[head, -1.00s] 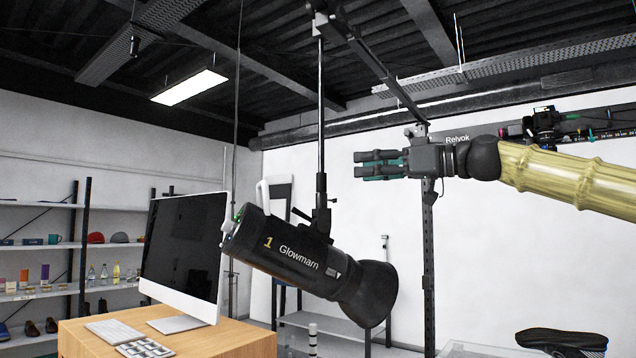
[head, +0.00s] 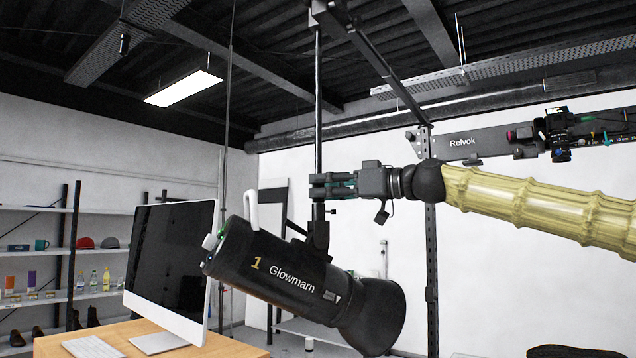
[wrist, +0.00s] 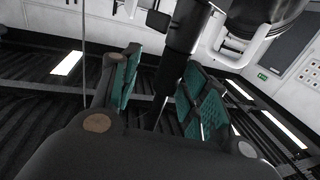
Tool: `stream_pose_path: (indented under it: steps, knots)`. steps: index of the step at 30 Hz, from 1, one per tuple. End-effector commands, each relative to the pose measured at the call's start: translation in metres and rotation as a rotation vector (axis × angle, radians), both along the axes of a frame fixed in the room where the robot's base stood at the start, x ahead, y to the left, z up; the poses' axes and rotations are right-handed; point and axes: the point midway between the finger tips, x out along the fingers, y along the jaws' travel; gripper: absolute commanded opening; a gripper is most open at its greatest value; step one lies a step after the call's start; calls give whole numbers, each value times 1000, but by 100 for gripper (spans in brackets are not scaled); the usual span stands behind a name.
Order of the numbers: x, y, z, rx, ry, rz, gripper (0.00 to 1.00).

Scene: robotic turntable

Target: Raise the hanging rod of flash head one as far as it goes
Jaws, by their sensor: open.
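Flash head one (head: 300,280) is a black studio lamp marked "1 Glowmarn", tilted with its flared end low at the right. It hangs from a thin dark vertical rod (head: 318,110) that runs up to the overhead rail. My gripper (head: 325,185) is at the rod's lower part, just above the lamp's bracket. In the wrist view the rod's thick lower section (wrist: 185,35) stands between the teal-padded fingers (wrist: 160,95). The fingers are apart, with gaps visible on both sides of the rod. Part of the rod is hidden behind the fingers in the head view.
A wooden desk (head: 235,349) with a monitor (head: 172,265) stands at the lower left. A sloping overhead beam (head: 375,60) and a dark upright post (head: 431,250) are behind my gripper. A "Relvok" rail (head: 480,142) with a camera (head: 558,130) is at the right.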

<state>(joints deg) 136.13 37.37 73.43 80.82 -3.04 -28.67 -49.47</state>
Motion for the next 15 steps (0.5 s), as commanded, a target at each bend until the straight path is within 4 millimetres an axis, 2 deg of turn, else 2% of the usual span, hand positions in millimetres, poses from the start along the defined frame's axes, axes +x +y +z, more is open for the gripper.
stream_pose_path:
  steps: [6,15]
  knots:
    - [1,13,5,1,-6,-2,45]
    - [8,16,1,1,-2,-2,45]
